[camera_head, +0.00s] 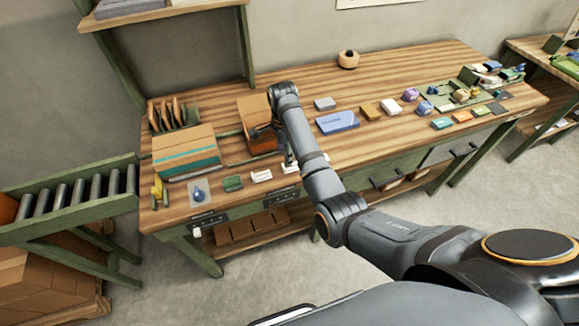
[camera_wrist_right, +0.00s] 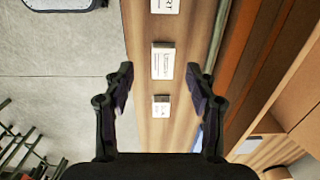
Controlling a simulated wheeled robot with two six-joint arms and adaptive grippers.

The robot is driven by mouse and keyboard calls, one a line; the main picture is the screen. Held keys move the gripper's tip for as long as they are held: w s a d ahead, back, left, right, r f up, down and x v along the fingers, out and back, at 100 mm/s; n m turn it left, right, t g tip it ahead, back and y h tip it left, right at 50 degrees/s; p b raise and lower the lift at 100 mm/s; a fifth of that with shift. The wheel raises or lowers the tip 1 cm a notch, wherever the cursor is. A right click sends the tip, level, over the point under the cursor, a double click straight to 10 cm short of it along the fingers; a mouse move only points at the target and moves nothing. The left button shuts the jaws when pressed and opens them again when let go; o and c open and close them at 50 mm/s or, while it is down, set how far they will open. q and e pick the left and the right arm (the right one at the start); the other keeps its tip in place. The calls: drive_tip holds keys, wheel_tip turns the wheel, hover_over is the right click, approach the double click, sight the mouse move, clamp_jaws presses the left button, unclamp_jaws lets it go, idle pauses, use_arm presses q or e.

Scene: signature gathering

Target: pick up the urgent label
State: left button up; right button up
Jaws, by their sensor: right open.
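Several small white labels lie in a row along the front edge of the wooden table. In the right wrist view one (camera_wrist_right: 165,6) is at the top edge, one (camera_wrist_right: 162,61) is in the middle with reddish print, and a smaller-looking one (camera_wrist_right: 160,105) is below. The print is too small to tell which is the urgent label. In the head view one white label (camera_head: 262,176) shows clearly; others are partly behind my right gripper (camera_head: 288,160). My right gripper (camera_wrist_right: 160,78) is open and empty above the row, its fingers either side of the middle label. My left gripper is out of view.
A cardboard box (camera_head: 185,153) and a green pad (camera_head: 232,183) stand to the left. An open brown box (camera_head: 256,117) is behind my gripper. A blue box (camera_head: 338,122) lies to the right. Drawers are below the table edge.

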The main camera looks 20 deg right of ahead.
sight(284, 169)
drive_tip(key=shift+w+f, duration=0.1)
drive_tip(key=shift+f, duration=0.85)
drive_tip(key=shift+f+p, duration=0.3)
drive_tip(key=shift+p, duration=0.05)
drive_tip(key=f, duration=0.4)
drive_tip(key=shift+w+f+p, duration=0.2)
drive_tip(key=shift+f+p, duration=0.05)
drive_tip(key=shift+p, duration=0.15)
drive_tip(key=c, duration=0.9)
